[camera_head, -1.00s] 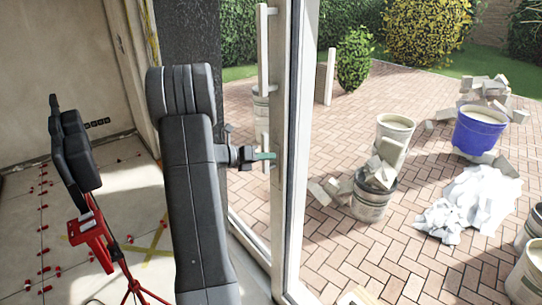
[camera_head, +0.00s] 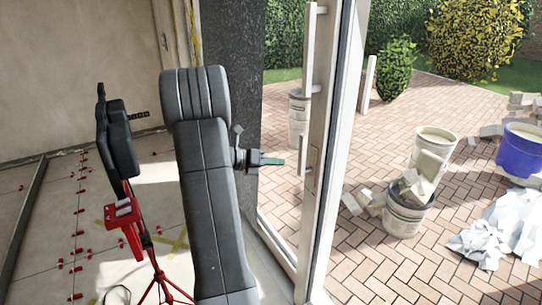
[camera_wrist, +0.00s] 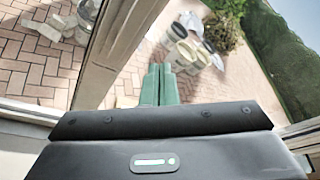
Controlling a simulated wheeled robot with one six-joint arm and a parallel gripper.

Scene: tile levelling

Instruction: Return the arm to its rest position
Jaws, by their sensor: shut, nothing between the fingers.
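My arm stands upright in the middle of the head view, with its grey links in front of the dark wall edge. My gripper (camera_head: 273,161) sticks out to the right from behind the upper link, its green fingers pointing at the glass door frame (camera_head: 318,130). In the wrist view the two green fingers (camera_wrist: 159,75) lie side by side, shut, with nothing between them. The door frame also shows in the wrist view (camera_wrist: 122,45), close on the left of the fingers. I cannot tell the gap between the fingers and the frame.
A red tripod (camera_head: 146,240) stands left of my arm on the tiled floor (camera_head: 50,235), which has several red levelling clips. Outside on the brick paving are a rubble bucket (camera_head: 404,218), a blue tub (camera_head: 520,152) and a crumpled white heap (camera_head: 500,230).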

